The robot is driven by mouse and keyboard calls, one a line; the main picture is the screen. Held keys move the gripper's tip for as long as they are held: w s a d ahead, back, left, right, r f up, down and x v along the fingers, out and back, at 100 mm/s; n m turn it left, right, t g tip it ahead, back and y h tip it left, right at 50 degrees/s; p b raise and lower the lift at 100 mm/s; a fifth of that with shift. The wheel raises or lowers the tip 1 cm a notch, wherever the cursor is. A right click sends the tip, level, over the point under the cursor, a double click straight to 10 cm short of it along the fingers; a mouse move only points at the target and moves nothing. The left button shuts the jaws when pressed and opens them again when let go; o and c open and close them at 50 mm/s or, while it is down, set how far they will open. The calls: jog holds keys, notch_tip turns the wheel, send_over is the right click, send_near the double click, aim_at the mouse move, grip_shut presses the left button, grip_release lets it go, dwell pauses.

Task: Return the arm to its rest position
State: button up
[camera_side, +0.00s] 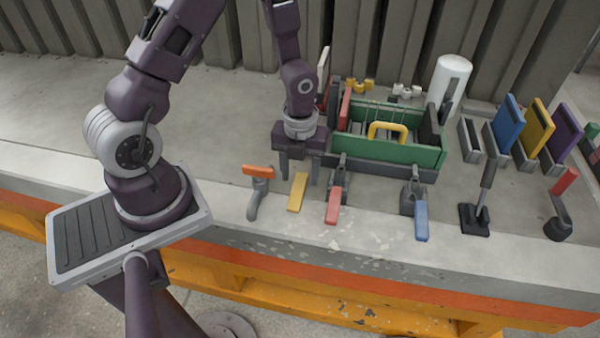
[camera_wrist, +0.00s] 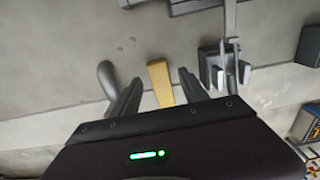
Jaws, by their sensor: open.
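My gripper (camera_side: 299,168) points down over the concrete bench (camera_side: 230,100), left of the green toolbox. Its two fingers are apart with nothing held between them. In the wrist view my gripper (camera_wrist: 158,88) shows both dark fingers spread, with a yellow bar (camera_wrist: 160,82) visible between and beyond them. In the side view the yellow bar (camera_side: 298,192) lies on the bench just in front of the fingers. Whether the fingers touch it, I cannot tell.
Clamps with a red handle (camera_side: 333,206) and a blue handle (camera_side: 421,221) stand right. A green toolbox (camera_side: 385,150) with yellow handle is close right. Blue, yellow and purple panels stand farther right. The bench's left is clear.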

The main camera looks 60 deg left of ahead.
jog(key=s+d+r+n+t+y, duration=0.1)
jog(key=s+r+n, duration=0.1)
jog(key=r+n, duration=0.6)
jog(key=s+r+n+t+y, duration=0.15)
jog(key=r+n, duration=0.25)
jog(key=r, duration=0.8)
jog(key=s+d+r+n+t+h, duration=0.2)
jog(key=s+d+r+n+t, duration=0.1)
jog(key=s+r+n, duration=0.5)
jog(key=s+d+n, duration=0.1)
jog(key=s+n, duration=0.2)
jog(key=n, duration=0.4)
jog(key=shift+s+d+r, duration=0.25)
jog(key=shift+d+r, duration=0.1)
